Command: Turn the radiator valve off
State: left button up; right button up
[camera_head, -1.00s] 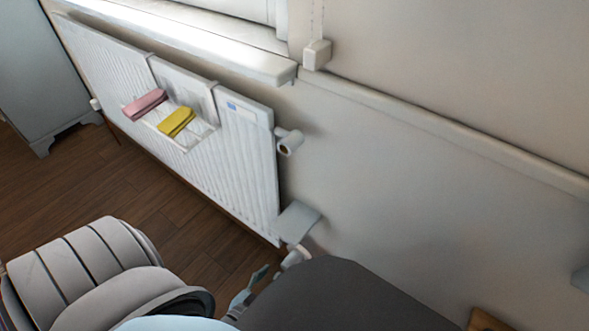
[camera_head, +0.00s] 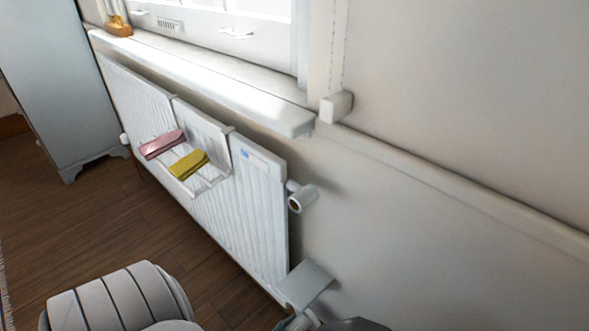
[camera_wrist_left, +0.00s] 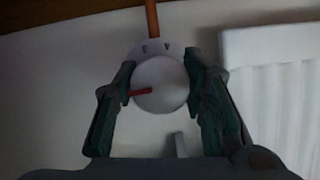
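In the left wrist view, the radiator valve is a round white knob (camera_wrist_left: 160,84) with a red mark pointing left. A small dark-marked scale sits just above it, and a copper pipe (camera_wrist_left: 151,18) runs up from there. My right gripper is not in view.
Pink (camera_head: 162,144) and yellow (camera_head: 188,165) folded cloths lie on a rack hung over the radiator. The windowsill (camera_head: 200,75) overhangs the radiator.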

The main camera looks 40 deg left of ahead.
pick_arm(q)
jog(key=shift+c, duration=0.6)
jog(key=shift+n, duration=0.3)
jog(key=shift+n+h, duration=1.1)
jog(key=shift+w+n+h, duration=0.1)
jog(key=shift+n+h, duration=0.5)
jog(key=shift+n, duration=0.3)
jog(key=o, duration=1.2)
jog(key=shift+c, duration=0.2)
